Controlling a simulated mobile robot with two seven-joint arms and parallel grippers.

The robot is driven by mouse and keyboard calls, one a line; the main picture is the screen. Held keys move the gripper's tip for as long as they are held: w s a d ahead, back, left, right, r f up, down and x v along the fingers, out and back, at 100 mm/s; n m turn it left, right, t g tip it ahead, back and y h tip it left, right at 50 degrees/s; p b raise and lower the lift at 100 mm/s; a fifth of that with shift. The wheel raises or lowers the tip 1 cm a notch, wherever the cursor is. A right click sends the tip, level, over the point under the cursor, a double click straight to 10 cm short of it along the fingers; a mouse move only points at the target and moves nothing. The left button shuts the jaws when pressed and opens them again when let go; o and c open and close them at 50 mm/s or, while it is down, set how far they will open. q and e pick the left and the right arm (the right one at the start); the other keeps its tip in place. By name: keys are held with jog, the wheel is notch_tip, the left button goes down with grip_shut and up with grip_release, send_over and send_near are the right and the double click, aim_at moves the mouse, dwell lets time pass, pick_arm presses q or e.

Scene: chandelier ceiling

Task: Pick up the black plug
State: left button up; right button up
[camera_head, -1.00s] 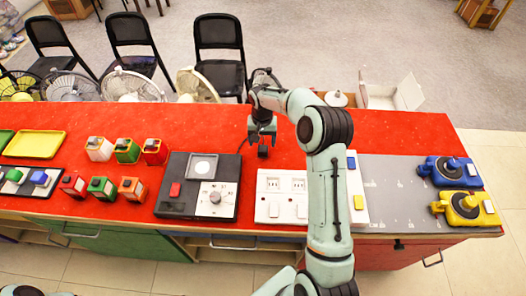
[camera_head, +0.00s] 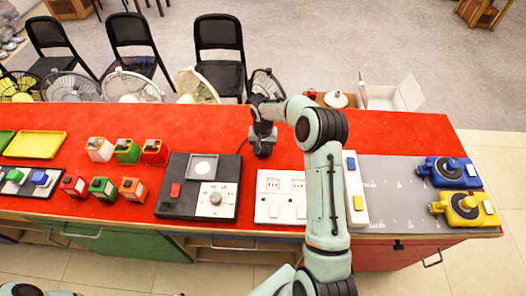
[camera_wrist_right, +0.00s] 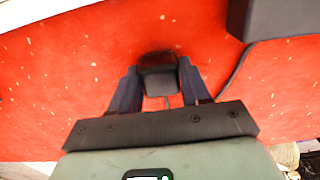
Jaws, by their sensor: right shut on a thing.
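The black plug (camera_head: 263,151) is at the back of the red table top, behind the gap between the black panel and the white socket panel. My right gripper (camera_head: 263,141) points down over it and is shut on it. In the right wrist view the plug (camera_wrist_right: 159,80) sits between the two dark fingers (camera_wrist_right: 160,90), with the red surface around it. I cannot tell whether the plug touches the table. A thin dark cord runs near it. My left gripper is not in view.
The black panel with a dial (camera_head: 228,198) stands front left of the plug, and the white socket panel (camera_head: 281,209) is in front. Several small coloured boxes (camera_head: 128,151) stand at left. Fans stand along the back edge.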

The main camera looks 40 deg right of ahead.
aim_at(263, 149)
jog(key=shift+r, duration=0.15)
notch_tip(263, 149, up, 19)
jog(key=s+a+r+b, duration=0.2)
jog(key=s+a+b, duration=0.3)
jog(key=s, duration=0.8)
jog(key=f, duration=1.4)
jog(key=shift+a+f+b, duration=0.25)
jog(key=shift+a+b, duration=0.1)
jog(key=shift+b, duration=0.05)
jog(key=shift+f, duration=2.6)
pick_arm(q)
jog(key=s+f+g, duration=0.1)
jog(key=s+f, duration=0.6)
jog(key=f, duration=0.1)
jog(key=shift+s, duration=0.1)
